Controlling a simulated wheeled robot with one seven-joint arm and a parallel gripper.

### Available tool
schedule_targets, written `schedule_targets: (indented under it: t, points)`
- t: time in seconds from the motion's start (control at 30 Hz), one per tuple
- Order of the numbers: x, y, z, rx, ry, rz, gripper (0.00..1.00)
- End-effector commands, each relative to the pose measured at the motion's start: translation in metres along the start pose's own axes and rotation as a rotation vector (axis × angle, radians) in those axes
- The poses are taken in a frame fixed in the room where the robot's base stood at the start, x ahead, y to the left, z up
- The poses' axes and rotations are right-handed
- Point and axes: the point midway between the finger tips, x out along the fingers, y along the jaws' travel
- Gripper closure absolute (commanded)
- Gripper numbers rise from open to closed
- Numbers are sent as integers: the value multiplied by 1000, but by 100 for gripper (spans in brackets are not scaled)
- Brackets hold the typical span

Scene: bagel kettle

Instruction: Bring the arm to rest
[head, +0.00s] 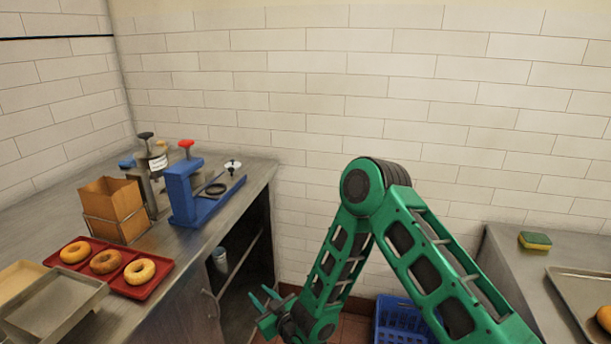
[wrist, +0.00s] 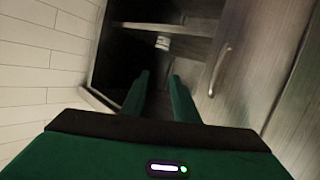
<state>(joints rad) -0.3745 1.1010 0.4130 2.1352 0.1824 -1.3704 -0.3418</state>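My green arm is folded in an inverted V in the head view, between the two counters. My gripper (head: 265,299) hangs low in front of the left counter's cabinet and points left. In the wrist view my gripper (wrist: 159,82) shows two green fingers spread apart, with nothing between them. Beyond the fingers are the cabinet's open shelf and a door with a handle (wrist: 219,70). I see no contact between the fingers and the cabinet.
The left counter (head: 233,216) holds a red tray (head: 147,290) with bagels, a brown box (head: 113,208) and a blue press (head: 188,190). A blue crate (head: 398,322) stands on the floor. The right counter (head: 511,268) holds a sponge (head: 535,240) and a metal tray (head: 573,286).

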Motion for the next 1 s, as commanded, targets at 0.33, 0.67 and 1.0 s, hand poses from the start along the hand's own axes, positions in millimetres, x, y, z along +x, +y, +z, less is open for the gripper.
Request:
schedule_targets:
  t: [0.33, 0.67, 1.0]
  points:
    - [-39, 151, -33, -18, -279, 116, 73]
    - [-145, 278, -52, 65, -556, 285, 73]
    - [-306, 358, -66, 269, -816, 478, 73]
